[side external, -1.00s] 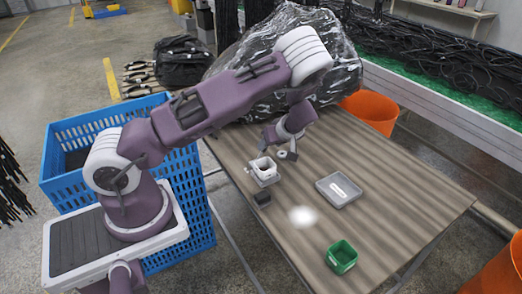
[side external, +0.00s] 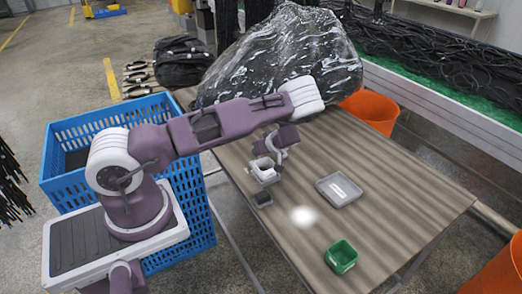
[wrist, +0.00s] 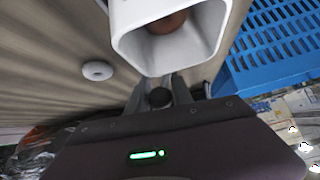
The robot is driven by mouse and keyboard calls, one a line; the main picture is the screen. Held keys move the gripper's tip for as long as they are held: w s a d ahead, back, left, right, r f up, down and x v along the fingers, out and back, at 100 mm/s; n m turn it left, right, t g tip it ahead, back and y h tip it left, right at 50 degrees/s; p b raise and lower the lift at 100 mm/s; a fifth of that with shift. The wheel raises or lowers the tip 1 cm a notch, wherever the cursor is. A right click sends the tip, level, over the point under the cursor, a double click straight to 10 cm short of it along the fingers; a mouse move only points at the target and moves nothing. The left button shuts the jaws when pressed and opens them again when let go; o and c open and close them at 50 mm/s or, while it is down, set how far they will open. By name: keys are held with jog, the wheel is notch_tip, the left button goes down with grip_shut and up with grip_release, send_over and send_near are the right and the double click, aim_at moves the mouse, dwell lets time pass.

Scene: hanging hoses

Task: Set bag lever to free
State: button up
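A white square-mouthed holder (side external: 263,176) stands near the left edge of the table in the side view. Its open mouth fills the top of the wrist view (wrist: 135,45), with something reddish brown inside. My gripper (side external: 276,153) is low, right behind and beside this holder. In the wrist view a dark round knob (wrist: 160,97), perhaps the lever's end, sits between my gripper's fingers (wrist: 158,88). I cannot tell whether the fingers press on it. A large black glossy bag (side external: 285,60) lies at the back of the table. No lever marking is legible.
A small dark block (side external: 262,199) is in front of the holder. A grey tray (side external: 352,200) and a green box (side external: 341,257) stand to the right. A blue crate (side external: 200,215) is at left.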

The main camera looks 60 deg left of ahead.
grip_shut()
dwell(1.1)
